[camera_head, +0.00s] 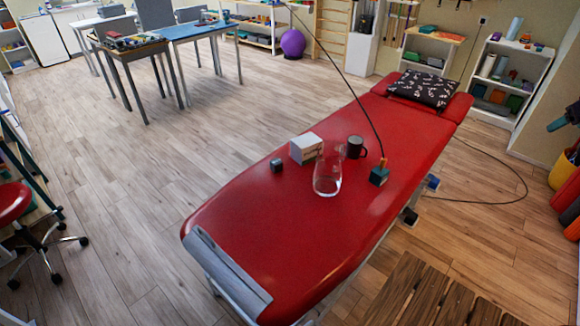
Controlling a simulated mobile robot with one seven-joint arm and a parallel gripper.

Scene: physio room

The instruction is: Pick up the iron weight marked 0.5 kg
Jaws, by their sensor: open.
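A red treatment table (260,228) stands in the middle of the room. On it is a small dark grey block (277,165), left of a white box (306,148). It may be an iron weight, but no 0.5 kg marking can be read. A dark teal block with an orange-brown top (379,176) sits near the table's right edge. Between them are a clear glass vessel (327,182) and a dark mug (356,147). My gripper is not in view.
A thin black flexible line (340,75) rises from the teal block. A patterned pillow (424,88) lies at the table's far end. A stool (14,204) stands at left, and a blue-topped table (190,31) behind. Wooden floor (120,190) left of the red table is clear.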

